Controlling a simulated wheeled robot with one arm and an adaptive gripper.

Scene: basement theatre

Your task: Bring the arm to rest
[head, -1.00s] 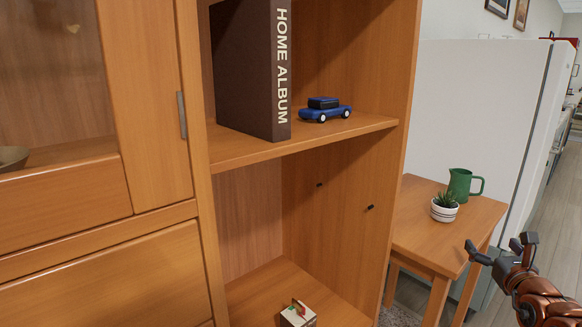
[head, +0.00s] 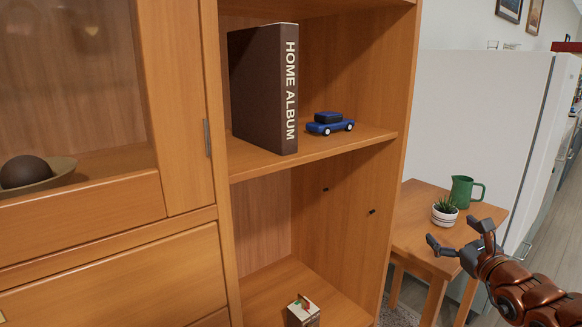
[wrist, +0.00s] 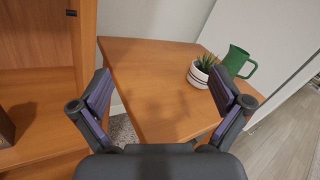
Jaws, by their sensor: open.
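My gripper (head: 452,232) is open and empty at the right of the head view, in front of the small wooden table (head: 416,237). In the wrist view its two fingers (wrist: 165,95) stand wide apart, with the table top (wrist: 150,65) beyond them. My copper-coloured arm comes in from the lower right. A potted plant (head: 444,212) in a white striped pot and a green pitcher (head: 462,190) stand on the table. In the wrist view the plant (wrist: 200,72) shows close to the right finger, and the pitcher (wrist: 238,61) is behind it. I see no contact with either.
A wooden cabinet (head: 310,159) fills the left and middle. Its shelf holds a brown HOME ALBUM binder (head: 265,90) and a blue toy car (head: 329,123). A small box (head: 303,312) stands on the lower shelf. A white fridge-like unit (head: 480,110) is behind the table.

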